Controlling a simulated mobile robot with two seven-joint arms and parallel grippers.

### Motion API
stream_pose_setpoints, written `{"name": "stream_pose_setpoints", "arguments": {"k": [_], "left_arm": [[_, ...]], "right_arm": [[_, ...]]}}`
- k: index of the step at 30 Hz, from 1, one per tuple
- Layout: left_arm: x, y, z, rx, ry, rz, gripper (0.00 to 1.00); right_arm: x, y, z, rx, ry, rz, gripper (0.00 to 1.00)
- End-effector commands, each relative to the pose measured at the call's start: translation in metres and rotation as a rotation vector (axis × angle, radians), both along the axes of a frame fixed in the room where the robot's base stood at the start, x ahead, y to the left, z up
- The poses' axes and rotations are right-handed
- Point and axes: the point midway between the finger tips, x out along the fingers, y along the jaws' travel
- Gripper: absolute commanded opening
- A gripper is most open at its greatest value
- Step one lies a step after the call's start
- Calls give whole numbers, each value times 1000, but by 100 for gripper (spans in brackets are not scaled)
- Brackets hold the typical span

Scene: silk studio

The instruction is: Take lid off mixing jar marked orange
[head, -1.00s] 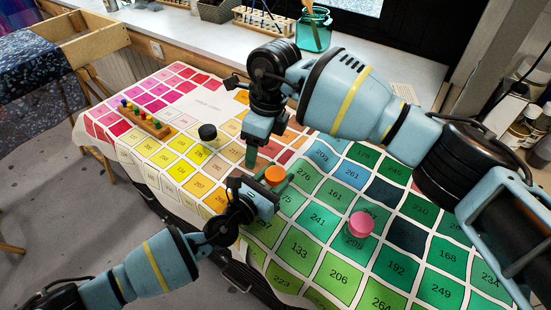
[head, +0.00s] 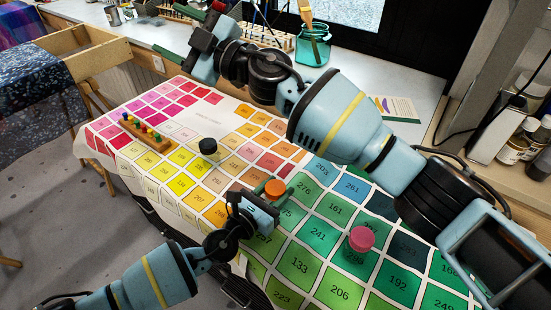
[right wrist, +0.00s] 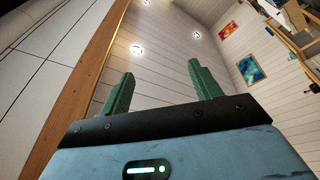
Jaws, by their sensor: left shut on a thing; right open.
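The jar with the orange top (head: 275,188) stands on the colour-chart cloth near the middle of the head view. Its top looks like an orange lid sitting on it; the lower body is mostly hidden by my left gripper. My left gripper (head: 268,205) is shut on this jar from its near side. My right gripper (head: 198,12) is raised at the top of the head view, far from the jar. In the right wrist view its two green fingers (right wrist: 160,70) are apart with nothing between them.
A black-topped jar (head: 209,147) and a pink-topped jar (head: 361,239) stand on the cloth (head: 225,127). A wooden rack of coloured pegs (head: 147,132) lies at the left. A glass jar with brushes (head: 313,47) stands on the back counter. My right arm crosses above the right side.

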Motion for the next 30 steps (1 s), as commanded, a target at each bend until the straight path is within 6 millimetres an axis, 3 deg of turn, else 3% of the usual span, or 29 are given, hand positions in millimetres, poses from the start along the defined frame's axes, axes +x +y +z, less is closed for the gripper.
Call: {"name": "stream_pose_setpoints", "arguments": {"k": [4, 8, 16, 23, 30], "left_arm": [[0, 0, 0, 0, 0, 0, 0], [0, 0, 0, 0, 0, 0, 0], [0, 0, 0, 0, 0, 0, 0], [0, 0, 0, 0, 0, 0, 0], [0, 0, 0, 1, 1, 0, 0]], "right_arm": [[33, -26, 11, 283, 318, -108, 63], [61, -52, 7, 534, 593, -198, 63], [98, -105, -40, 1062, 1135, -402, 63], [97, -139, -106, 1506, 1536, -636, 63], [59, -158, -177, 1942, 1843, -994, 63]]}}
